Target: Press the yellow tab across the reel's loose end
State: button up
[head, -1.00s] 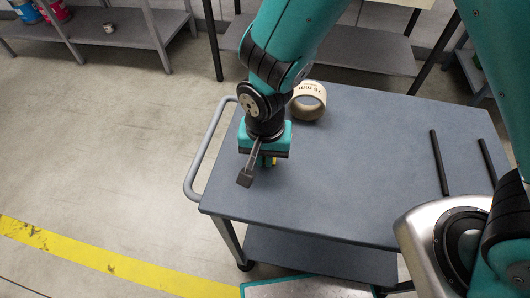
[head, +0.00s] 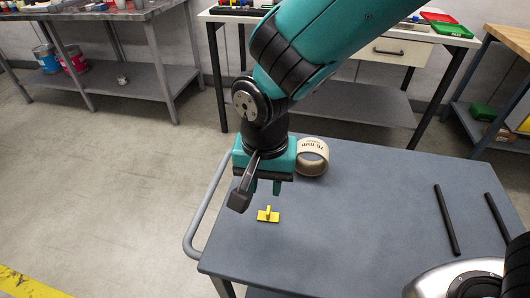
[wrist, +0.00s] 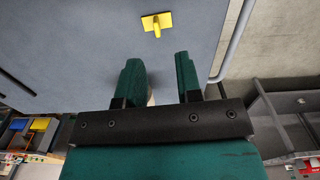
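The yellow tab (head: 268,215) lies on the grey cart top (head: 350,215), a flat piece with a small upright grip. It also shows in the wrist view (wrist: 156,23), beyond my fingertips. My gripper (head: 264,188) is above the cart, apart from the tab. In the wrist view its two green fingers (wrist: 157,60) stand apart with nothing held between them. I cannot make out a reel with a loose end.
Two black bars (head: 446,220) lie at the cart's right side. A grey handle rail (head: 207,212) runs along its left edge. Behind are a bench with a drawer (head: 396,50) and shelves at left (head: 130,78). The cart's middle is clear.

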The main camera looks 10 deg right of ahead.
notch_tip(320, 180, up, 7)
jog(key=shift+r, duration=0.15)
jog(key=s+d+r+n+y+p, duration=0.3)
jog(key=s+d+r+n+y, duration=0.1)
jog(key=s+d+r+n, duration=0.5)
jog(key=shift+s+d+r+n, duration=0.15)
jog(key=shift+s+d+n, duration=0.4)
jog(key=shift+d, duration=0.3)
jog(key=shift+w, duration=0.1)
